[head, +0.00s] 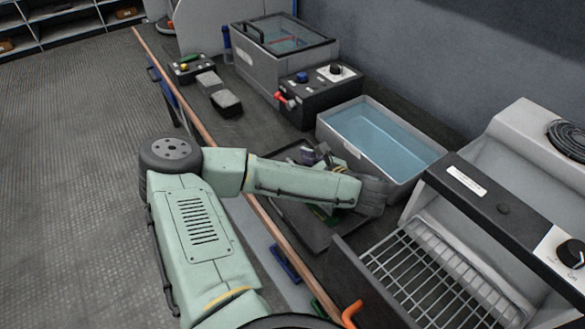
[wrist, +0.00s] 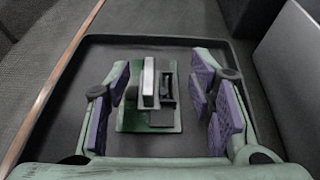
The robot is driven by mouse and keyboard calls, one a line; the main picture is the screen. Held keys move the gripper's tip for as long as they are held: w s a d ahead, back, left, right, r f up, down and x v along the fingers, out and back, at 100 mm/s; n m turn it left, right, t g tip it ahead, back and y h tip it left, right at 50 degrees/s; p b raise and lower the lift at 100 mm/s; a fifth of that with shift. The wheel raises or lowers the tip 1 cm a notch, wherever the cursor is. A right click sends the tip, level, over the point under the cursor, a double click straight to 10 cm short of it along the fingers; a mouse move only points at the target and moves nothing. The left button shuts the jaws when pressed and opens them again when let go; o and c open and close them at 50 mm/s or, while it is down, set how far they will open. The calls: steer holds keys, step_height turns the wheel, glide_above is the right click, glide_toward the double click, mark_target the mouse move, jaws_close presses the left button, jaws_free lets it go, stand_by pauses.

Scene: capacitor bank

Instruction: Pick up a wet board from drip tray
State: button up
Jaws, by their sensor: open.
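The drip tray (wrist: 185,52) is a dark, shallow, rimmed tray on the bench, and it also shows in the head view (head: 287,221), partly hidden by my arm. A green circuit board (wrist: 125,118) with a pale upright block and dark parts on it lies in the tray. My gripper (wrist: 163,108) is open above the tray. Its purple finger pads stand left and right of the board, apart from it. In the head view, my gripper (head: 322,158) is mostly hidden behind my wrist, and only a sliver of green board shows below it.
A grey basin of blue water (head: 380,140) stands just behind the tray. A machine with an open wire-rack drawer (head: 425,285) stands to the right. A black control box (head: 318,95) and a lidded tank (head: 262,72) are farther left. The bench's wooden edge (head: 215,125) runs along the front.

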steer(key=shift+c, duration=0.6)
steer(key=c, duration=1)
steer(key=shift+c, duration=0.2)
